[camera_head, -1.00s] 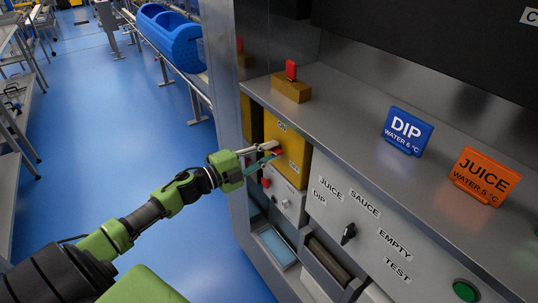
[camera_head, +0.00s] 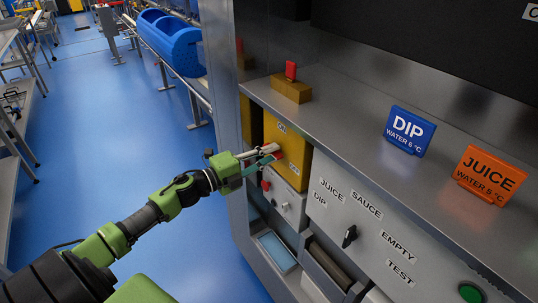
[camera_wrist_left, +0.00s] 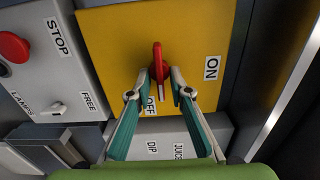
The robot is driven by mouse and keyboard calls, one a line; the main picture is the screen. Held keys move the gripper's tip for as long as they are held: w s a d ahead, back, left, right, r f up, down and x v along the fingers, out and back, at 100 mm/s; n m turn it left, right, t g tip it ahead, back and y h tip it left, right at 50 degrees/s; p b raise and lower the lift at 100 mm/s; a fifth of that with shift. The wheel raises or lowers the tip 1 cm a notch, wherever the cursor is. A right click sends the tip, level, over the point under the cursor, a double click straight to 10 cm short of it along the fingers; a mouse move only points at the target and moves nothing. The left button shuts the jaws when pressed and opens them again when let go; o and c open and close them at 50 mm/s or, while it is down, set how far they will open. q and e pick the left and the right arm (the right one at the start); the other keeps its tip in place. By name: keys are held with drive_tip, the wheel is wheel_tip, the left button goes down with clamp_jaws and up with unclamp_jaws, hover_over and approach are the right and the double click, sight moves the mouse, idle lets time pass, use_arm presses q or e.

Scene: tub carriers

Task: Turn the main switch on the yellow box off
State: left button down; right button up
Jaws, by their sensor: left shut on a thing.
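The yellow box (camera_head: 299,156) stands in the cabinet under the steel shelf, with an ON label near its top and an OFF label lower right. Its main switch is a red handle (camera_wrist_left: 158,62) on the front face. In the left wrist view the handle runs up and down the picture, its lower end towards the OFF label (camera_wrist_left: 150,106) and the ON label (camera_wrist_left: 212,68) off to the right. My left gripper (camera_head: 273,153) is shut on the handle, one finger each side in the wrist view (camera_wrist_left: 161,80). My right gripper is not in view.
A grey panel with a red button (camera_wrist_left: 13,47) and a small switch sits beside the yellow box. A labelled panel with a black knob (camera_head: 349,236) is to the right.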

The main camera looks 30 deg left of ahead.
use_arm(q)
drive_tip(key=c, duration=1.9)
unclamp_jaws()
drive_tip(key=shift+s, duration=0.1)
drive_tip(key=v, duration=1.2)
drive_tip(key=shift+f, duration=0.1)
